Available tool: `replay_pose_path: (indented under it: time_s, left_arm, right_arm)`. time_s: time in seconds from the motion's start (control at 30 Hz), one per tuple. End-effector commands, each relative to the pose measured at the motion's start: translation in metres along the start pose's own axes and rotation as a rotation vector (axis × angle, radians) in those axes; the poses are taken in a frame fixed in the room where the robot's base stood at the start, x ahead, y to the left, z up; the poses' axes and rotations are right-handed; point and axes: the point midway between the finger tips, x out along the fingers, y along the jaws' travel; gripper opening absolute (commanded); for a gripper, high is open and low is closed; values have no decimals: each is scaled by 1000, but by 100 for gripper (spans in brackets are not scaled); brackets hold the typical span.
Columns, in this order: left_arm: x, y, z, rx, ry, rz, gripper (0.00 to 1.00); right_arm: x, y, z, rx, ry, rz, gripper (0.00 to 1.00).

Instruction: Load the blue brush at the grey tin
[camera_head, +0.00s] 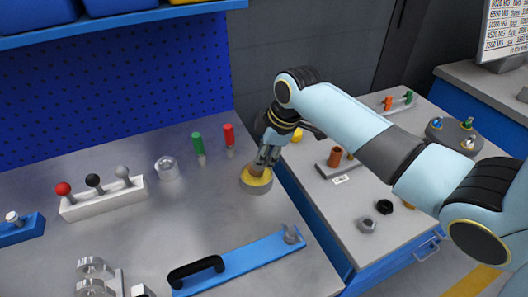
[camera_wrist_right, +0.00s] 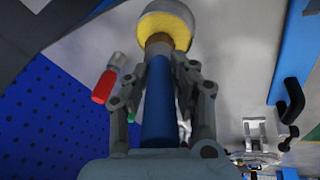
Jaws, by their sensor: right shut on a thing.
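The grey tin (camera_head: 258,188) stands on the bench near its right edge, with a yellow fill at its top. It also shows at the top of the right wrist view (camera_wrist_right: 182,12). My right gripper (camera_head: 266,160) is directly above the tin, shut on the blue brush (camera_wrist_right: 157,110). The brush's blue handle lies between the fingers in the wrist view, and its brown end points at the yellow fill. Its tip appears to be at or in the fill; exact contact is hard to tell. In the head view the gripper hides the handle. My left gripper is out of view.
A green-handled item (camera_head: 197,142) and a red-handled item (camera_head: 229,135) stand behind the tin. A clear ring-like part (camera_head: 166,168), a white block with knobs (camera_head: 103,198) and a blue board with a black handle (camera_head: 240,262) lie around. Bare bench lies in front of the tin.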

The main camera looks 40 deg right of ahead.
Motion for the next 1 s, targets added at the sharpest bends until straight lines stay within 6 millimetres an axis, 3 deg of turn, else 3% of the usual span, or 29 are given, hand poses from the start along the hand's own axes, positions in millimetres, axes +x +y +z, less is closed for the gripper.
replay_pose_path:
  time_s: [1.0]
  left_arm:
    - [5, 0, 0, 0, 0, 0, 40]
  right_arm:
    - [9, -2, 2, 0, 0, 0, 0]
